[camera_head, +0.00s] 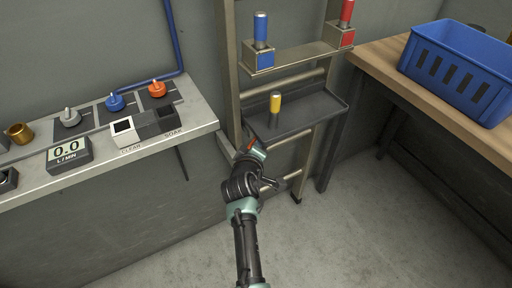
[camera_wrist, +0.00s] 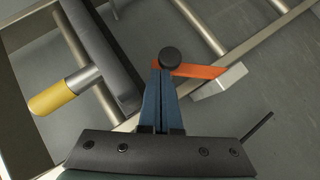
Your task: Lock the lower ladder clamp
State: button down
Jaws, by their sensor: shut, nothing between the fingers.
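The lower ladder clamp shows in the wrist view as an orange lever (camera_wrist: 202,71) with a round black knob (camera_wrist: 170,58) at its left end and a pale grey block (camera_wrist: 220,83) at its right, by the ladder (camera_wrist: 200,28) rail. My gripper (camera_wrist: 165,72) is shut and empty, its blue fingertips right at the knob; I cannot tell whether they touch. In the head view my gripper (camera_head: 257,152) is low in front of the ladder (camera_head: 229,70), below the dark shelf, and mostly hides the clamp. Only a small orange bit of the lever (camera_head: 250,146) shows there.
A dark shelf (camera_head: 335,104) with a yellow-topped handle (camera_head: 275,102) is just above my gripper; the handle also shows in the wrist view (camera_wrist: 52,97). Blue (camera_head: 260,28) and red (camera_head: 346,14) handles stand higher. A bench (camera_head: 205,118) is left, a wooden table (camera_head: 440,110) right.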

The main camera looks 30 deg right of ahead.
jog(key=p+v, duration=0.3)
jog(key=v, duration=1)
jog(key=shift+a+f, duration=0.1)
